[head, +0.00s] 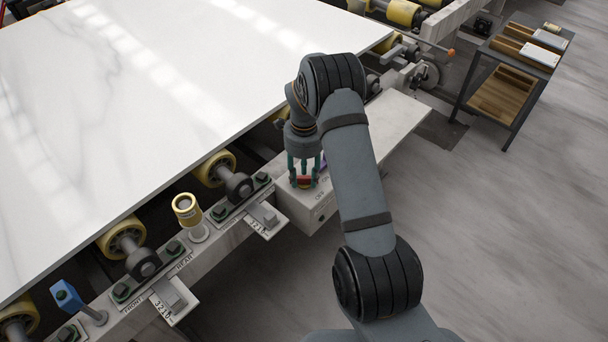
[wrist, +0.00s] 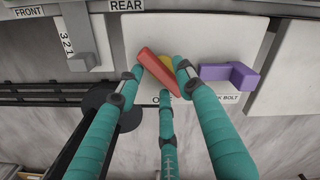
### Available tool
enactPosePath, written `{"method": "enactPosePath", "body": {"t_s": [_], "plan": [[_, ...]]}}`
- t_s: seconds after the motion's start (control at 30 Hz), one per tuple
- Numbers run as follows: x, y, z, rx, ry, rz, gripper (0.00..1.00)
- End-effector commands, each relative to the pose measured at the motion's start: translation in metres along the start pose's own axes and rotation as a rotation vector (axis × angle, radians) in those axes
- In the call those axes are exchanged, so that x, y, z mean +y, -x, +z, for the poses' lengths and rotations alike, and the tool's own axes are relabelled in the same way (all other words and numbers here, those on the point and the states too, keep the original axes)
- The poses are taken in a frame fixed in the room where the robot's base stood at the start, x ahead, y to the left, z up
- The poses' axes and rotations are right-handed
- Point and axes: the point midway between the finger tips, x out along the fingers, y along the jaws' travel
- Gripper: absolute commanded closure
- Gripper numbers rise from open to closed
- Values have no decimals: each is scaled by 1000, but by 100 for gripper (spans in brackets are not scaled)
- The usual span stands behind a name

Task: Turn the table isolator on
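In the head view the red handle (head: 304,180) is on the box top, below the slab's edge. My gripper (head: 303,165) points down over it with three teal fingers. The handle lies slanted. I cannot tell whether any fingertip touches it.
A purple lever (wrist: 230,73) by a partly hidden "BOLT" label stands right of the isolator. A white slab (head: 150,100) lies on yellow rollers at left. A yellow-topped post (head: 186,208) and a blue-topped post (head: 67,296) stand along the rail. Open floor is at right.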

Motion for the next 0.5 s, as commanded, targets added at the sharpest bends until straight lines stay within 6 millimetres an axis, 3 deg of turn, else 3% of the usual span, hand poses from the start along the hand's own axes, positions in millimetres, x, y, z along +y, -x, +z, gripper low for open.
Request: {"method": "enactPosePath", "body": {"t_s": [0.5], "plan": [[0,0,0,0,0,0,96]]}}
